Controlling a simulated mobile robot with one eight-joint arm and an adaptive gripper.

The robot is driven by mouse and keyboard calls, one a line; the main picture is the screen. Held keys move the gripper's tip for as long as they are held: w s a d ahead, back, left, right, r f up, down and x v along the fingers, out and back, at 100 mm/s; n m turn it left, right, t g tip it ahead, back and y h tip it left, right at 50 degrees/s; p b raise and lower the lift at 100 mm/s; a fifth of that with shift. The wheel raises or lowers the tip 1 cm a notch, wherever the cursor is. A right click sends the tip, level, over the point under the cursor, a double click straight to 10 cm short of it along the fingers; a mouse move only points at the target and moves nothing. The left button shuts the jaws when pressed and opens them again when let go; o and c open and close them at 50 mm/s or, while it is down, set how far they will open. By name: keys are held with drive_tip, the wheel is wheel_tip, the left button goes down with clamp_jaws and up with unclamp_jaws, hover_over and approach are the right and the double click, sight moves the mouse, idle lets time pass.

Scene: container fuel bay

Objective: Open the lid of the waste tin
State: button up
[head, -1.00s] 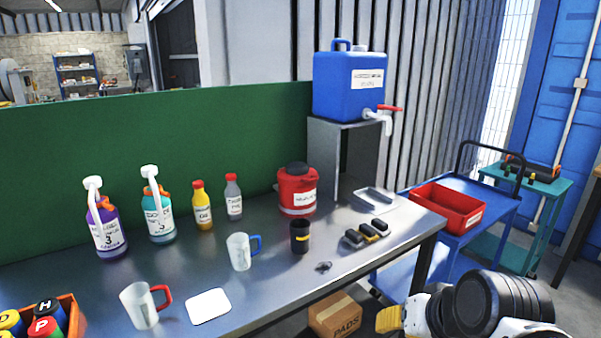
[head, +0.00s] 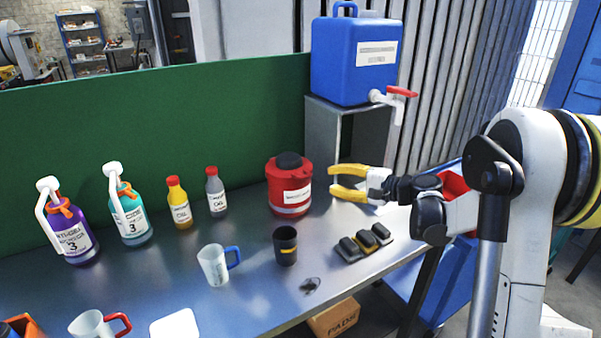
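The waste tin is a red round can (head: 289,200) with a white label and a black lid (head: 288,161) on top. It stands upright on the metal bench, left of the grey stand, and its lid looks closed. My gripper (head: 332,181) has yellow fingers, spread apart and empty. It points left, just right of the tin at about the height of its body, below the lid. I cannot tell whether the fingertips touch the tin; a small gap shows between them.
A blue water container (head: 352,65) with a red-handled tap sits on the grey stand (head: 345,125) behind my gripper. In front are a black cup (head: 285,247), dark blocks (head: 362,243) and a clear mug (head: 213,265). Bottles (head: 179,206) stand left; a green panel (head: 150,125) runs behind.

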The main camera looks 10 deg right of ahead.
sight(307, 175)
drive_tip(key=b+x, duration=0.2)
drive_tip(key=x, duration=0.8)
drive_tip(key=shift+s+b, duration=0.15)
drive_tip(key=shift+b, duration=0.25)
drive_tip(key=shift+c, duration=0.2)
clamp_jaws()
